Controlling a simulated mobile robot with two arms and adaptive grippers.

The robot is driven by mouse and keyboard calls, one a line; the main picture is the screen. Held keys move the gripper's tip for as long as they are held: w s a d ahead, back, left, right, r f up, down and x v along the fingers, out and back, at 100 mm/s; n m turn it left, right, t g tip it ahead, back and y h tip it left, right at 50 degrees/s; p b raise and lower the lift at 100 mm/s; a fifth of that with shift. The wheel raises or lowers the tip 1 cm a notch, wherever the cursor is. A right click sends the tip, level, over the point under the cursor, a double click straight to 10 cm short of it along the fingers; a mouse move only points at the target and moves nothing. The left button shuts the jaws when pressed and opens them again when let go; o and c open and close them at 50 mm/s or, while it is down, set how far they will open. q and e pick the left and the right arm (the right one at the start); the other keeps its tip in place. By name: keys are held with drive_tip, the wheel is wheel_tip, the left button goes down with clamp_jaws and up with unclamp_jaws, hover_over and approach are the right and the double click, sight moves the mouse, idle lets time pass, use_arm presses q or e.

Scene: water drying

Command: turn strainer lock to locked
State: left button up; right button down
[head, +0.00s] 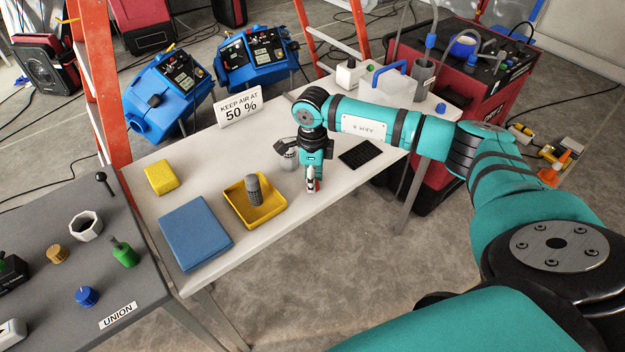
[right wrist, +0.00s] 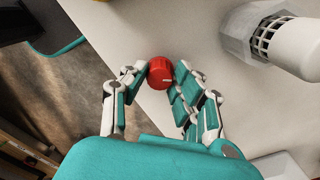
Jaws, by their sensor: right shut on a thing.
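A round red knob (right wrist: 161,73) with a short white mark on its face is between the fingers of my right gripper (right wrist: 160,76) in the right wrist view. The fingers touch it on both sides, near the edge of the pale table. In the head view my right gripper (head: 312,188) points down at the table's front edge, and only a little red shows there. A pale fitting with a dark mesh cage (right wrist: 268,40) stands beside the knob in the right wrist view. It shows partly behind my gripper in the head view (head: 288,160). My left gripper is out of view.
On the white table (head: 335,195) are a yellow tray (head: 272,212) holding a grey mesh cylinder (head: 254,190), a blue pad (head: 195,234), a yellow sponge (head: 161,177), a black mat (head: 361,153) and a sign (head: 240,107). A grey bench (head: 50,215) with several knobs stands left.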

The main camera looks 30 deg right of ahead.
drive_tip(key=m+b, duration=0.1)
drive_tip(key=m, duration=0.5)
drive_tip(key=shift+w+m, duration=0.1)
drive_tip(key=shift+m, duration=0.2)
drive_tip(key=m, duration=0.5)
drive_tip(key=shift+m, duration=0.4)
drive_tip(key=shift+d, duration=0.1)
drive_tip(key=c, duration=1)
unclamp_jaws()
drive_tip(key=shift+r, duration=0.25)
wheel_tip(320, 180, up, 12)
drive_tip(key=shift+f, duration=0.2)
